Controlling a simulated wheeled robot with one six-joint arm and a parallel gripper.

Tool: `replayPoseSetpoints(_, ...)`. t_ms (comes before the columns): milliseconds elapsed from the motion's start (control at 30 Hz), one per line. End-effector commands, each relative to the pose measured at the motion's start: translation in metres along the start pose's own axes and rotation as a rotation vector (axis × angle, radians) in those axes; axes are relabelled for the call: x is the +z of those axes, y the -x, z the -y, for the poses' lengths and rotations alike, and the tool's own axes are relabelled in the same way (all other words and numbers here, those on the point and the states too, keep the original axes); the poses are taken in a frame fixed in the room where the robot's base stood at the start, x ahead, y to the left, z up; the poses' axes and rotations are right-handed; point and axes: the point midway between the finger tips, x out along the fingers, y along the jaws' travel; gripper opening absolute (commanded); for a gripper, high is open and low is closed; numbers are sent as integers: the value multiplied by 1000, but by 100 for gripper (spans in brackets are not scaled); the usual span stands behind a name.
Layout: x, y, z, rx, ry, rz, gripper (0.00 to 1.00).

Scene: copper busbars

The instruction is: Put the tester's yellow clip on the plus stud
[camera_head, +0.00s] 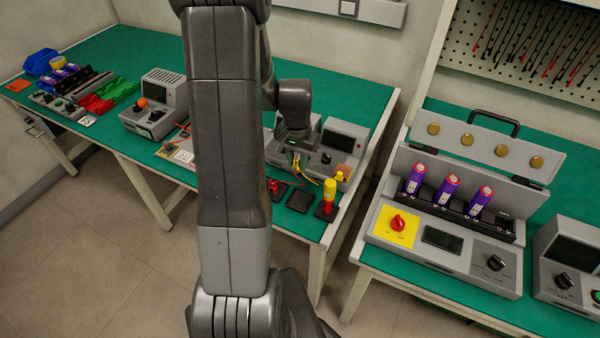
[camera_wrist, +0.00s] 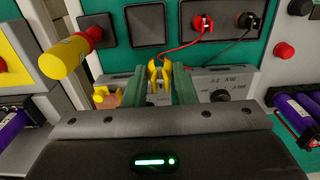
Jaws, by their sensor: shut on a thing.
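My gripper (camera_wrist: 159,86) is shut on the yellow clip (camera_wrist: 158,72), whose yellow jaws show between the two greenish fingers in the wrist view. In the head view my gripper (camera_head: 295,154) hangs over the right part of the long green bench, with yellow lead below it. The grey tester (camera_wrist: 232,92) with a dial stands behind the fingers in the wrist view. A small yellow piece (camera_wrist: 100,92) sits by a copper-coloured block to the left of the fingers. I cannot tell which part is the plus stud.
A yellow cylinder on a red base (camera_head: 329,190) stands right of my gripper, close to it. Red lead (camera_wrist: 185,42) and black lead (camera_wrist: 228,48) run to plugs on a dark plate. A second bench (camera_head: 380,268) holds a grey case with purple cells.

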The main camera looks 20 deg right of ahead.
Motion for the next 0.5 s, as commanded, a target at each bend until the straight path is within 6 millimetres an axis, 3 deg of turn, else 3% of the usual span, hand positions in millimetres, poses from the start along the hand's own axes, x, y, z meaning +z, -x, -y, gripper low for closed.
replayPoseSetpoints(200, -58, 30, 65, -1, 5, -2, 3)
replayPoseSetpoints(500, -116, 69, 163, -1, 6, -2, 3)
